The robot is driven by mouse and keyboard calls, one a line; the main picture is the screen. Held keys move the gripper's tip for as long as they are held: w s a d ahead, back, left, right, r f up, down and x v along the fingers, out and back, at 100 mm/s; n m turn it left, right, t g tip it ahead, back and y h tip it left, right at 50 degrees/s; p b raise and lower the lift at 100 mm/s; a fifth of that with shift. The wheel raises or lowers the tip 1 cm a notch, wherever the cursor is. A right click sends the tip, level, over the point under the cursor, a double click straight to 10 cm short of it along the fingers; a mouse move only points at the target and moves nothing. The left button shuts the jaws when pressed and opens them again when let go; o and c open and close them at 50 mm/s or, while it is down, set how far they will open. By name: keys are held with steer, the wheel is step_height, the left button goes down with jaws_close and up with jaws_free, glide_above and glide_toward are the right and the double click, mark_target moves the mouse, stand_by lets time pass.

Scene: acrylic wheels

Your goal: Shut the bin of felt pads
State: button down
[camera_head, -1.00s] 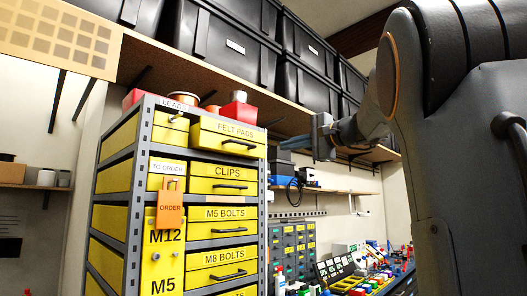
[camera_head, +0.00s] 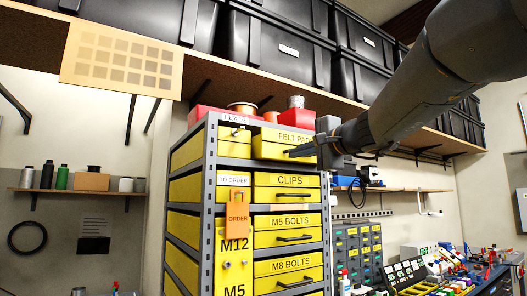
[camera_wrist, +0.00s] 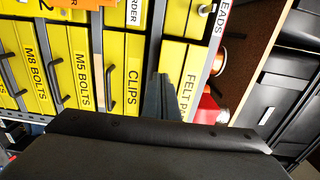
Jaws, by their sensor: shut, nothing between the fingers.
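The yellow felt pads bin (camera_head: 268,146) is in the top row of the grey rack, right of the bin labelled LEADS. It seems to stand a little forward of the bins below; how far is hard to tell. My gripper (camera_head: 291,153) is shut and empty, its fingertips at the front of this bin, covering part of its label and handle. In the wrist view the picture is turned sideways; the fingers (camera_wrist: 161,80) overlap the edge between the felt pads bin (camera_wrist: 192,80) and the clips bin. I cannot tell whether they touch.
The clips bin (camera_head: 285,181) is directly below, with bolt bins under it. Red boxes (camera_head: 297,118) and spools stand on top. A shelf with black crates (camera_head: 280,55) is above. A cluttered bench is at right.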

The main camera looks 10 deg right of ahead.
mark_target(276, 158)
steer(key=p+x, duration=0.3)
steer(key=x, duration=0.4)
steer(key=shift+b+x, duration=0.75)
steer(key=shift+x, duration=0.15)
steer(key=shift+w+a+f+b, duration=0.15)
steer(key=shift+w+b, duration=0.15)
steer(key=shift+w, duration=0.15)
steer(key=shift+s, duration=0.1)
